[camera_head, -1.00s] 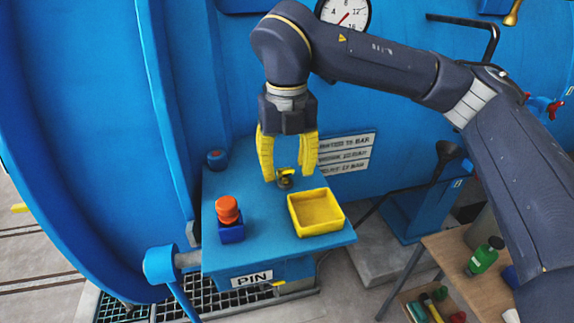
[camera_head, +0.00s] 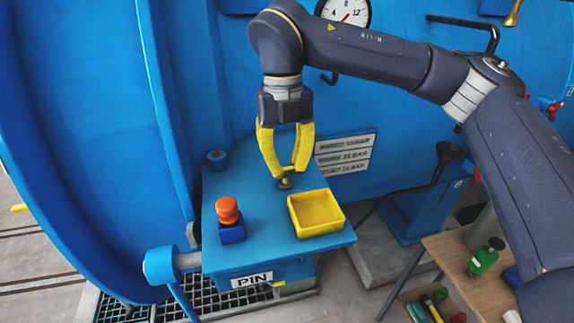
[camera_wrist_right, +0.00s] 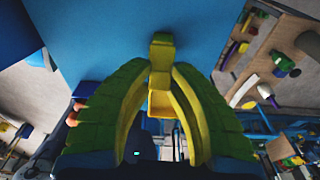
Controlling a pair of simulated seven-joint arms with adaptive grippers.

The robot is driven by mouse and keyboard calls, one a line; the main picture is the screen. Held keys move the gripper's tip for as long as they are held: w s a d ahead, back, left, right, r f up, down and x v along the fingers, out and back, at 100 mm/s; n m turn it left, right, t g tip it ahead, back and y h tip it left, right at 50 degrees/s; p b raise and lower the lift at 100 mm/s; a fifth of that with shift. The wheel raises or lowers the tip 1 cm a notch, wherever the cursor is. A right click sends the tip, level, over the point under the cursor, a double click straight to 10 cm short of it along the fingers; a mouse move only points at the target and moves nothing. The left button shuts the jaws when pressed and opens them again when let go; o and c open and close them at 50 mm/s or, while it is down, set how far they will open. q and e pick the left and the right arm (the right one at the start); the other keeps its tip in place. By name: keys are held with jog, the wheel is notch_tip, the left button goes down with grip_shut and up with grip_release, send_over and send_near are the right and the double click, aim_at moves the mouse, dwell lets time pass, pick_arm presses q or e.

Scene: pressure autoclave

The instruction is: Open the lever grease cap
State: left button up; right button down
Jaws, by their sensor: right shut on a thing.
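A small dark brass fitting (camera_head: 285,183), which looks like the grease cap, stands on the blue shelf (camera_head: 265,235) behind the yellow tray. My right gripper (camera_head: 286,172) points down over it, its yellow fingers closed together on its top. The fingers hide the upper part of the fitting. My left gripper is not in view.
A yellow tray (camera_head: 316,213), empty, sits just in front of the fitting. An orange-red knob on a blue block (camera_head: 228,210) stands to the left. A wooden table (camera_head: 450,250) with a green bottle (camera_head: 485,257) is at lower right.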

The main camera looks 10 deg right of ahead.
jog(key=shift+w+a+r+g+h, duration=0.1)
jog(key=shift+w+g, duration=0.25)
jog(key=shift+g, duration=0.5)
jog(key=shift+w+d+r+g+h, duration=0.1)
jog(key=shift+w+g, duration=0.2)
jog(key=shift+g, duration=0.6)
jog(key=shift+w+a+r+g+h, duration=0.1)
jog(key=shift+w+g, duration=0.25)
jog(key=shift+g, duration=0.5)
jog(key=c, duration=1.2)
grip_release()
jog(key=shift+w+r, duration=0.1)
jog(key=shift+r, duration=0.05)
jog(key=v, duration=1.1)
jog(key=shift+w+r, duration=0.2)
jog(key=shift+w, duration=0.1)
jog(key=shift+a, duration=0.1)
